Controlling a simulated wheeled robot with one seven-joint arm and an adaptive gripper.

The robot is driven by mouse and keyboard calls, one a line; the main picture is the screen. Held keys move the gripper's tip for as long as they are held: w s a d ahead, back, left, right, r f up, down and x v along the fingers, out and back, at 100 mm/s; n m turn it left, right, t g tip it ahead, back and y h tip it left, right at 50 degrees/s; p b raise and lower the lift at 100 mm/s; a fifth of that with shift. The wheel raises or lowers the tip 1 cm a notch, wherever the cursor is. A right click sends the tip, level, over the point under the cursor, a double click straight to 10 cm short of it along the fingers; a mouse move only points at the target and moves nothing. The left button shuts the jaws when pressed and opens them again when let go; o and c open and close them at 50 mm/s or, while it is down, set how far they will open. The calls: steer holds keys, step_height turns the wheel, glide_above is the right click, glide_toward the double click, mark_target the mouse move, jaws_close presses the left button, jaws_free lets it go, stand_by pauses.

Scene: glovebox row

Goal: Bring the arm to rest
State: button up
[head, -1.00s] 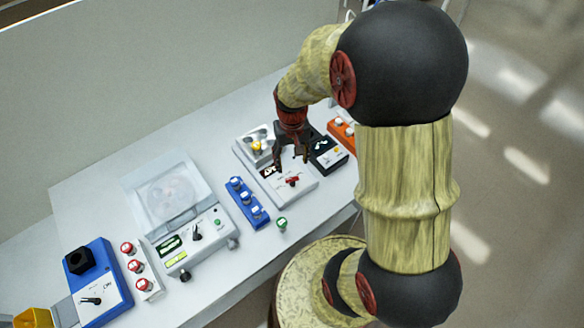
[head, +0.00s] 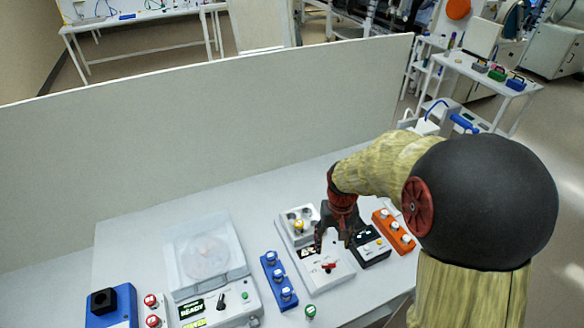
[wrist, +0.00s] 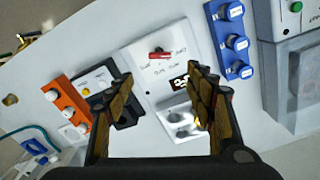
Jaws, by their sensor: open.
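My gripper (head: 335,240) is open and empty, pointing down above the back part of the white device with a red switch (head: 327,267). In the wrist view its two fingers (wrist: 160,100) stand wide apart, with that white device (wrist: 158,62) between and beyond them. Nothing is between the fingertips. My arm reaches over the bench from the right, bent at the black joint. Whether the fingers touch the device cannot be told, but they look to be above it.
A black box (head: 371,246) and an orange block (head: 395,232) with white knobs stand close right of the gripper. A blue block (head: 278,280) stands left, then a clear-lidded machine (head: 209,262). A grey partition (head: 200,145) rises behind. The front bench strip holds a green-capped vial (head: 310,312).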

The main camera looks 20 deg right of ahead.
steer(key=s+a+r+n+t+b, duration=0.4)
steer(key=s+a+r+t+b, duration=0.1)
steer(key=s+a+r+b, duration=0.6)
steer(key=shift+s+a+r+t, duration=0.3)
steer(key=shift+s+a, duration=0.05)
steer(key=shift+a, duration=0.15)
steer(key=shift+d, duration=0.1)
stand_by(0.7)
